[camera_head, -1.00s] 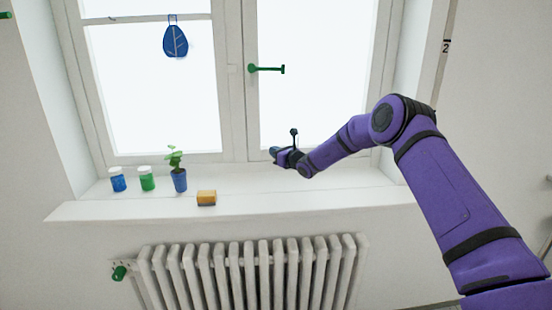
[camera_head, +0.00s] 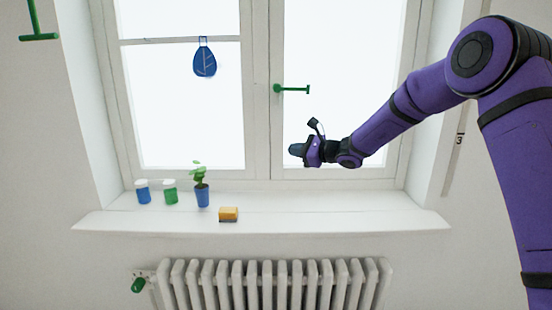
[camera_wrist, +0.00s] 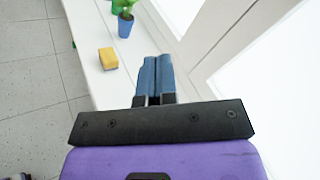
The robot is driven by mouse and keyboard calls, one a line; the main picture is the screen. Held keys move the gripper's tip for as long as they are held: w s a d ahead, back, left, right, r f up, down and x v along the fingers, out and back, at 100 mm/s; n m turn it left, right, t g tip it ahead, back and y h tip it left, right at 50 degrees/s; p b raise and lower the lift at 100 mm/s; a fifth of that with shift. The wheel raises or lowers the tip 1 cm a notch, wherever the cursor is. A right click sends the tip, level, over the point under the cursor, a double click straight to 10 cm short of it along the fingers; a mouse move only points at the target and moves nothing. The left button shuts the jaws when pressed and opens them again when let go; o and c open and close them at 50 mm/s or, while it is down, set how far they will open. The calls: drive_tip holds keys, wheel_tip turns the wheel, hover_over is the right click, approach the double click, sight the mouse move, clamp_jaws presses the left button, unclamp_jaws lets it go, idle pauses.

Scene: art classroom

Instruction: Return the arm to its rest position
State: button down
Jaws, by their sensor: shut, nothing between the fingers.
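My purple arm reaches in from the right in the head view. My gripper (camera_head: 296,149) is in front of the window, above the sill and apart from it. In the wrist view its two blue fingers (camera_wrist: 155,70) lie together, shut with nothing between them. The gripper points left in the head view, clear of the window handle above it.
The white sill (camera_head: 330,217) holds a blue-labelled jar (camera_head: 143,193), a green-labelled jar (camera_head: 170,193), a plant in a blue pot (camera_head: 202,196) and a yellow sponge (camera_head: 228,214). A green window handle (camera_head: 292,89) and a blue leaf ornament (camera_head: 204,61) are above. A radiator (camera_head: 275,285) stands below.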

drive_tip(key=s+d+r+n+g+h, duration=0.2)
drive_tip(key=s+r+n, duration=0.2)
drive_tip(key=s, duration=0.5)
drive_tip(key=s+d+r+n+g+h, duration=0.1)
drive_tip(key=s+d+r+n, duration=0.2)
drive_tip(key=s, duration=0.6)
drive_tip(key=s+d+r+n+g+h, duration=0.2)
drive_tip(key=s+r+n, duration=0.25)
drive_tip(key=s, duration=0.35)
drive_tip(key=s+d+f+n+h, duration=0.1)
drive_tip(key=s+d+n+h, duration=0.1)
drive_tip(key=s+d, duration=0.3)
drive_tip(key=s+d+f+n+t+h, duration=0.1)
drive_tip(key=s+d+h, duration=0.3)
drive_tip(key=s, duration=0.8)
drive_tip(key=s+d+f+n+h, duration=0.1)
drive_tip(key=s+d+n+h, duration=0.2)
drive_tip(key=s+d, duration=0.5)
drive_tip(key=shift+s+n+t, duration=0.3)
drive_tip(key=shift+s+n, duration=0.05)
drive_tip(key=shift+s, duration=0.15)
drive_tip(key=c, duration=1.8)
unclamp_jaws()
drive_tip(key=shift+c, duration=0.2)
